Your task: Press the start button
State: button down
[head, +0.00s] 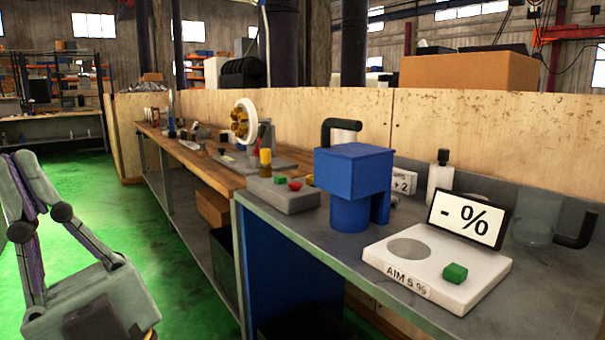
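A grey control box (285,195) stands on the bench left of the blue block-shaped unit. On its top are a green button (281,180) and a red button (295,186); their labels cannot be read. A yellow-topped post (265,160) rises behind them. A white gauge base marked "AIM 5 %" (437,265) also carries a green button (455,272), at the front right. My gripper (15,160) is at the left edge, over the green floor, well apart from the bench and buttons. Its fingers lie close together and look shut, with nothing seen between them.
The blue unit (352,175) with a black handle stands between the control box and the gauge base. A "- %" display (468,218), a white bottle (440,175) and a clear mug (538,215) are behind. A wooden wall (480,130) backs the bench. The aisle floor (180,270) is clear.

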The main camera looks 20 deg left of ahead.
aim_at(280, 180)
jog(key=i+j+z, duration=0.1)
jog(key=j, duration=0.3)
jog(key=i+j+z, duration=0.1)
jog(key=j, duration=0.3)
jog(key=i+j+z, duration=0.15)
jog(key=j, duration=0.25)
jog(key=i+j, duration=0.1)
jog(key=j, duration=0.6)
jog(key=i+j, duration=0.1)
jog(key=j, duration=0.65)
jog(key=i+j, duration=0.1)
jog(key=j, duration=0.6)
jog(key=i+j+z, duration=0.1)
jog(key=j, duration=0.6)
